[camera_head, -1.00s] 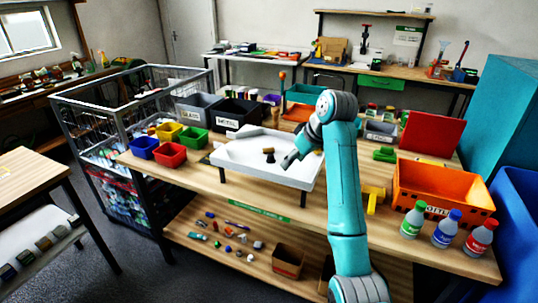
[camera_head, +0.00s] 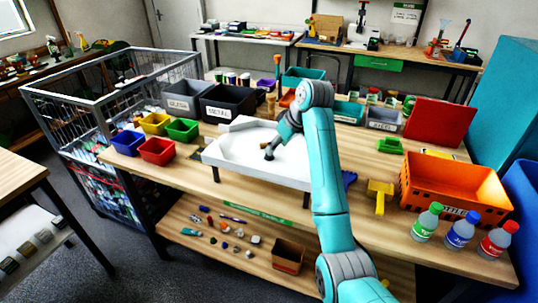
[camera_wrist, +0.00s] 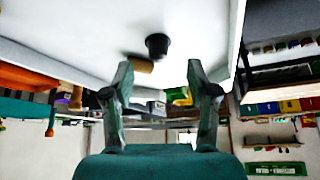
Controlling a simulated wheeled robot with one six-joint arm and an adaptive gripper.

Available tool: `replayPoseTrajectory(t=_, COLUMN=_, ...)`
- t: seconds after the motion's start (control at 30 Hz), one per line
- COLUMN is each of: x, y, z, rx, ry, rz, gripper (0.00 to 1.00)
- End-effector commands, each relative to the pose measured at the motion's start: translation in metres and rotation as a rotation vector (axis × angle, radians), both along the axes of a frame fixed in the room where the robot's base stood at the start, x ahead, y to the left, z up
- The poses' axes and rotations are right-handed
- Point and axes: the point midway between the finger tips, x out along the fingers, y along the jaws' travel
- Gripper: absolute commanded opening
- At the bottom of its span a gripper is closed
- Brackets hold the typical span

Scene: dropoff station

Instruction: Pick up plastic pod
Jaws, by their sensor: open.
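A small black cup-shaped piece, which looks like the plastic pod (camera_wrist: 157,45), sits on the white tray (camera_wrist: 80,35) in the wrist view. A brown, cork-like piece (camera_wrist: 141,64) lies beside it. My gripper (camera_wrist: 160,76) is open, and its two fingers point toward these pieces with nothing held between them. In the head view my gripper (camera_head: 274,143) is over the white tray (camera_head: 228,152), close to a small dark shape. The gripper partly hides the pieces there, so I cannot tell them apart.
Red (camera_head: 157,151), green (camera_head: 182,131) and blue (camera_head: 128,143) bins stand left of the tray. Black (camera_head: 230,104) and grey (camera_head: 180,97) bins stand behind. An orange crate (camera_head: 455,185) and several capped bottles (camera_head: 461,230) are at the right.

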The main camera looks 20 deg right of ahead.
Motion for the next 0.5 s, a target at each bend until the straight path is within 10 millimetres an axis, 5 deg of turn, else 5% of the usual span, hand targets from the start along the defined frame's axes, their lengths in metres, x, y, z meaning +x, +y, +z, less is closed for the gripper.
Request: replayPoseTrajectory(t=0.5, x=0.029, y=0.015, z=-0.041, rx=-0.001, ry=0.001, rz=0.000, gripper=0.58)
